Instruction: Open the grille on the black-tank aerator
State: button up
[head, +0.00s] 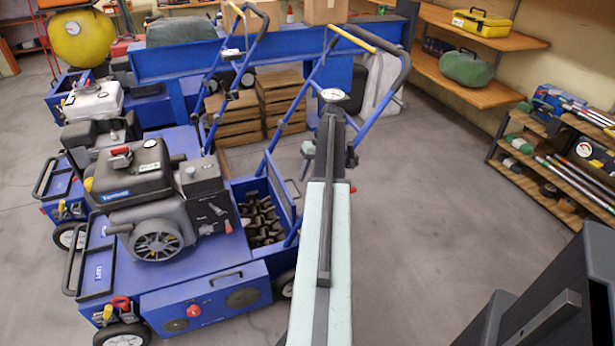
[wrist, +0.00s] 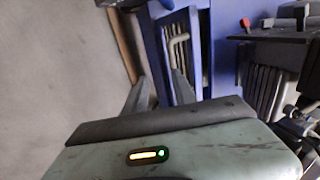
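The black-tank aerator (head: 150,180) is the nearest blue machine, at the left of the head view. Its rear end, with a blue side panel (head: 282,205), lies just left of my arm. In the wrist view a blue-framed grille (wrist: 187,62) with dark slats bears a pale bent handle (wrist: 178,48). My gripper (wrist: 160,82) is open and empty, its two fingers apart. The fingertips point toward the grille, with the handle just beyond and slightly right of the gap. I cannot tell whether a fingertip touches the frame. In the head view my arm hides much of the gripper.
A white-tank aerator (head: 92,100) and a yellow-tank one (head: 80,38) stand behind. Wooden crates (head: 235,118) and a blue beam (head: 180,60) are at the back. A low rack (head: 560,165) stands at right. The floor (head: 430,190) between is clear.

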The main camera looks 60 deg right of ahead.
jog(key=s+p+v, duration=0.1)
jog(key=p+v, duration=0.4)
jog(key=v, duration=0.2)
jog(key=shift+d, duration=0.25)
jog(key=shift+a+f, duration=0.1)
